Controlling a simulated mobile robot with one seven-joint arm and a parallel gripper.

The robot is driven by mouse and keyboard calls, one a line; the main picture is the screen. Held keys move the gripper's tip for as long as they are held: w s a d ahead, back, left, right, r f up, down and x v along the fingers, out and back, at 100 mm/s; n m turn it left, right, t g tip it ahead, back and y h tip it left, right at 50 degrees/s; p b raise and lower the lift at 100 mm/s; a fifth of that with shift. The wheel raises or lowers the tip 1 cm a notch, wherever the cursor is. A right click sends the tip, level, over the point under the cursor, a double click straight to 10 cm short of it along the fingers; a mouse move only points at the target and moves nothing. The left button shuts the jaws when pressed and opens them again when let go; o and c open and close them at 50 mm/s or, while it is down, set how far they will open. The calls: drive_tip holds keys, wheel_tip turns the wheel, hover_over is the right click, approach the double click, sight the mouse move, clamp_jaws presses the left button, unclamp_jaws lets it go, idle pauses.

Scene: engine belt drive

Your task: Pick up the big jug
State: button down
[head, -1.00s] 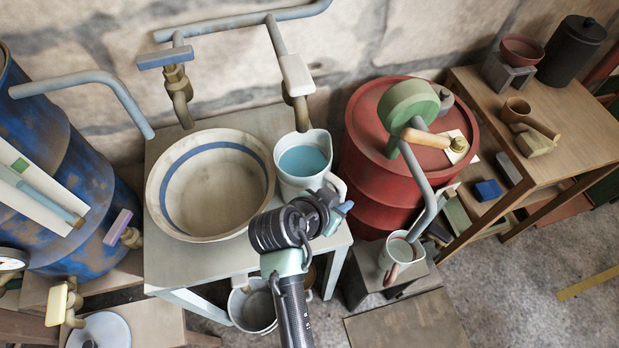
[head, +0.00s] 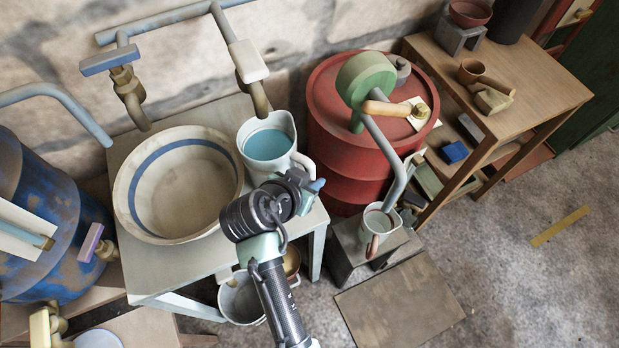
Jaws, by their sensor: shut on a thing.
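The big jug (head: 255,169) is white, upright, and holds blue water. It is at the right end of the grey table (head: 165,270), beside the basin and under the right tap. Its handle (head: 303,162) points right, towards my gripper. My gripper (head: 314,184) is shut on the jug at the handle, with a blue-tipped finger showing. The arm hides the exact grip and part of the jug's lower side. I cannot tell whether the jug's base is clear of the table.
A wide basin (head: 180,200) stands left of the jug. The right tap (head: 258,98) hangs close above its rim. A red drum (head: 335,150) with a green crank pump is to the right. A smaller jug (head: 376,222) stands on a low block. Buckets (head: 240,300) sit below.

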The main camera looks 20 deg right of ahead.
sight(312, 175)
drive_tip(key=shift+w+r, duration=0.15)
drive_tip(key=shift+r, duration=1.3)
drive_tip(key=shift+s, duration=0.25)
drive_tip(key=s, duration=1.7)
drive_tip(key=shift+s+d, duration=0.25)
drive_tip(key=shift+d, duration=0.05)
drive_tip(key=c, duration=1.3)
unclamp_jaws()
clamp_jaws()
